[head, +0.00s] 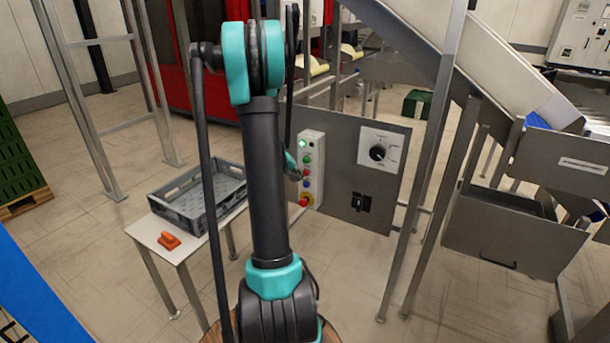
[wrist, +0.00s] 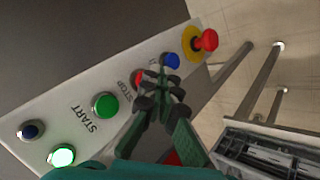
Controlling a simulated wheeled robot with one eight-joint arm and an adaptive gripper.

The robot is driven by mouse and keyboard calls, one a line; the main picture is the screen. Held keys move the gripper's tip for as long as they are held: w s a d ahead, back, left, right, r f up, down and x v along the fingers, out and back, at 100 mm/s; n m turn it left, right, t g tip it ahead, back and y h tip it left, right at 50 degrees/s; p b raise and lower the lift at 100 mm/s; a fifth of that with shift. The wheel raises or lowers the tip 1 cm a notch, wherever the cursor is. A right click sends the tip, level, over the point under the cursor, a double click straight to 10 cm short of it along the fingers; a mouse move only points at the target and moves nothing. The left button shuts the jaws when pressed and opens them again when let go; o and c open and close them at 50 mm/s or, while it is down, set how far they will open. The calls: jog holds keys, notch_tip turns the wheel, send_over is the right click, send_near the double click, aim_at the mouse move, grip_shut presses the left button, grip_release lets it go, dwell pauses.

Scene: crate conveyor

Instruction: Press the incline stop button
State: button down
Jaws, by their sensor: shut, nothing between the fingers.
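The red stop button (wrist: 137,78), beside the printed word STOP, is on a pale control box (wrist: 70,115). In the wrist view my gripper (wrist: 160,84) is shut and empty, with its fingertips at the right edge of this button and partly covering it. I cannot tell whether they touch it. In the head view the control box (head: 317,160) stands right of my arm, and my gripper (head: 293,172) is at its left side, partly hidden by the arm.
A green START button (wrist: 105,105), a blue button (wrist: 171,61) and a red mushroom button on yellow (wrist: 206,40) are close by. A grey panel (head: 345,200) with a dial (head: 377,153) adjoins the box. A grey crate (head: 183,213) and an orange object (head: 169,240) are on a table.

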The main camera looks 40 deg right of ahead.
jog(key=shift+w+d, duration=0.1)
jog(key=shift+d, duration=0.1)
jog(key=shift+w+d, duration=0.2)
jog(key=shift+d, duration=0.25)
dwell(0.8)
jog(key=shift+a, duration=0.1)
jog(key=shift+s+a, duration=0.35)
jog(key=shift+a, duration=0.35)
jog(key=shift+a, duration=0.15)
jog(key=shift+s+a, duration=0.35)
jog(key=shift+a, duration=0.4)
jog(key=shift+s+a, duration=0.3)
jog(key=shift+a, duration=0.4)
jog(key=shift+s+a, duration=0.35)
jog(key=shift+a, duration=0.4)
